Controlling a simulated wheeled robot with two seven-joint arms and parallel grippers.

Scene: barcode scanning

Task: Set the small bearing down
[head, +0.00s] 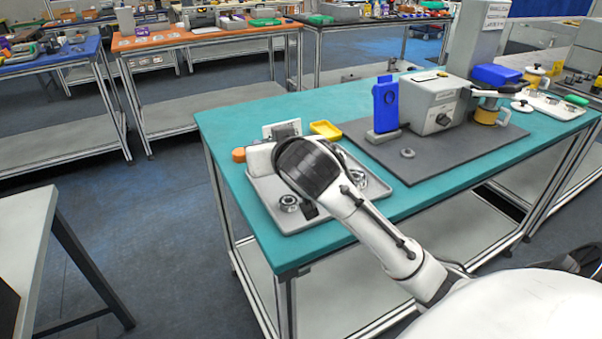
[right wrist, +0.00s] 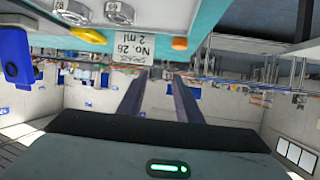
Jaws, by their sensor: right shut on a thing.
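My right gripper shows in the right wrist view (right wrist: 160,76), its two fingers apart at the tips with something small between them, taken to be the small bearing; its shape is hard to make out. Two round metal parts (right wrist: 76,12) show at the top of the right wrist view. My left gripper is out of view.
The teal table (head: 228,123) also bears a yellow bin (head: 325,129), an orange round piece (head: 239,155) and a dark mat (head: 440,165). On the mat are a blue stand (head: 386,105), a grey machine (head: 432,103) and a small ring (head: 407,153). The mat's front is mostly clear.

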